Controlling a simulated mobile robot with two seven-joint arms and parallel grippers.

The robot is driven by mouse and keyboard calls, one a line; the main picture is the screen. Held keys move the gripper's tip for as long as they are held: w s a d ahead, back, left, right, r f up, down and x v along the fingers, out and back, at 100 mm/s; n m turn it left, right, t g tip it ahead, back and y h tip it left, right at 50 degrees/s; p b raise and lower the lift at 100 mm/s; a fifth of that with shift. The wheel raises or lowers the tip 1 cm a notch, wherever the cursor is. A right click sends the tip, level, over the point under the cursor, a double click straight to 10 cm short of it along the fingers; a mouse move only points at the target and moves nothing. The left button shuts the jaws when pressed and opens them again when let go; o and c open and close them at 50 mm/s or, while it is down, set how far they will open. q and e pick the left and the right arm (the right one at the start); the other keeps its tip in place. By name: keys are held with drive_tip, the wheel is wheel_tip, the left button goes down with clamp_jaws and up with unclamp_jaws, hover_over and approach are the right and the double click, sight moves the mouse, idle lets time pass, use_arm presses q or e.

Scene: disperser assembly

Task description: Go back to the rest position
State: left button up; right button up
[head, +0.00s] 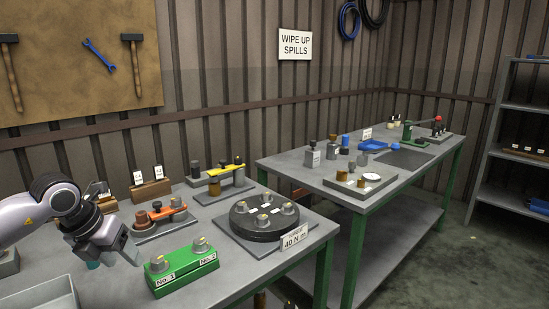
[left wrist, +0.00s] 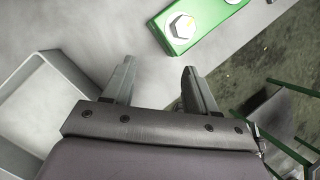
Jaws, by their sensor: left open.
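My left gripper (head: 131,257) is at the left of the head view, above the near table, between a grey tray and a green block. In the left wrist view its two fingers (left wrist: 157,88) stand apart with nothing between them. The green block (head: 184,270) carries bolts and the labels "No. 1" and "No. 2"; its end also shows in the left wrist view (left wrist: 214,27), beyond the fingers and apart from them. My right gripper is in neither view.
The grey tray (head: 42,298) lies at the near left edge. A round black fixture (head: 262,226) with several bolts sits on a plate marked 40 Nm. A red-orange tool (head: 160,213) lies on a stand behind the gripper. A second table (head: 290,163) with parts stands to the right.

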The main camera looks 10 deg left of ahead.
use_arm(q)
drive_tip(key=d+f+h, duration=0.1)
drive_tip(key=d, duration=0.2)
drive_tip(key=d+f+h, duration=0.2)
drive_tip(key=d, duration=0.2)
drive_tip(key=d+f+m+h, duration=0.1)
drive_tip(key=d, duration=0.2)
drive_tip(key=shift+d+f+g, duration=0.3)
drive_tip(key=shift+d, duration=0.1)
drive_tip(key=s+d+n+t+h, duration=0.25)
drive_tip(key=d+n+h, duration=0.2)
drive_tip(key=d, duration=0.35)
drive_tip(key=s+d+n+t+h, duration=0.2)
drive_tip(key=d+n+t+h, duration=0.15)
drive_tip(key=d+h, duration=0.4)
drive_tip(key=s+a+f+n+y, duration=0.3)
drive_tip(key=s+f+n+y, duration=0.4)
drive_tip(key=f+n, duration=0.4)
drive_tip(key=s+a+f+n+y+p, duration=0.1)
drive_tip(key=s+a+f+n+y, duration=0.3)
drive_tip(key=s+f+n+y, duration=0.4)
wheel_tip(320, 180, down, 3)
drive_tip(key=n, duration=0.6)
drive_tip(key=shift+s+t, duration=0.2)
drive_tip(key=shift+t, duration=0.1)
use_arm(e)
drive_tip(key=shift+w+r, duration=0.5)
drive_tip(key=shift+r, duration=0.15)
